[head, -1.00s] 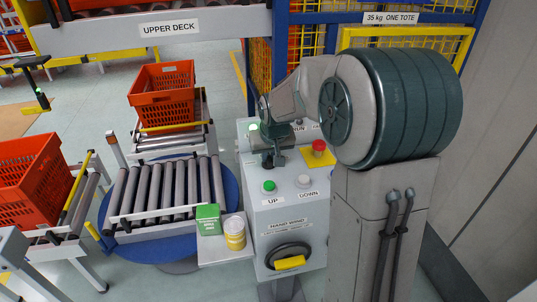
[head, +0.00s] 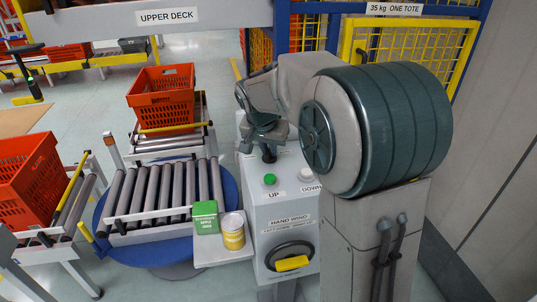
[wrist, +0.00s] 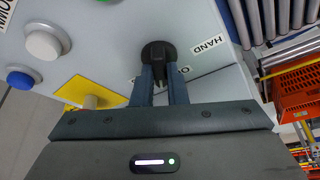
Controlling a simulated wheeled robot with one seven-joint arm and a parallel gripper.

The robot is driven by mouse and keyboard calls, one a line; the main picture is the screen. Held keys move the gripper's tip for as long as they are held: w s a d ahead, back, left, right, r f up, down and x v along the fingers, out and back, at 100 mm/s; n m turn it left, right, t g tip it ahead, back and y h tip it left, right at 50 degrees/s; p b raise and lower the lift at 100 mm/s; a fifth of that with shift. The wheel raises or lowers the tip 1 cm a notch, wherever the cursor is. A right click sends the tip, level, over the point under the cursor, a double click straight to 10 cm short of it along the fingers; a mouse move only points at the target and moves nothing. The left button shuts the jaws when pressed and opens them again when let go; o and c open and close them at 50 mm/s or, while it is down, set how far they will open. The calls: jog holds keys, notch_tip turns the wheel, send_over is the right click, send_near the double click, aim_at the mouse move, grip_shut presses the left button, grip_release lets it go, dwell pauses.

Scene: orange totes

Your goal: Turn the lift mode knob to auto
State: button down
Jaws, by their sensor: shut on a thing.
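The black lift mode knob (wrist: 158,52) sits on the pale top of the control box (head: 285,218). A HAND label (wrist: 208,46) lies to its right in the wrist view. Another label (wrist: 184,70) shows only in part behind a finger; its full word cannot be read. My gripper (wrist: 160,80) is shut on the knob, one dark finger on each side of its grip. In the head view my gripper (head: 266,138) points down over the box's back part, with a black part of the knob (head: 268,155) showing below it. The knob's exact pointing direction is unclear.
A green UP button (head: 270,179) and a pale DOWN button (head: 307,174) are in front of my gripper. The wrist view shows a white button (wrist: 46,41), a blue button (wrist: 22,78) and a yellow plate (wrist: 85,92) nearby. Orange totes (head: 162,97) stand left.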

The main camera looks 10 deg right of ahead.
jog(key=shift+w+m+g+h+b, duration=0.1)
jog(key=shift+m+g+h+b, duration=0.35)
jog(key=shift+m, duration=0.75)
jog(key=c, duration=1.4)
grip_release()
jog(key=shift+c, duration=0.2)
jog(key=v, duration=1.4)
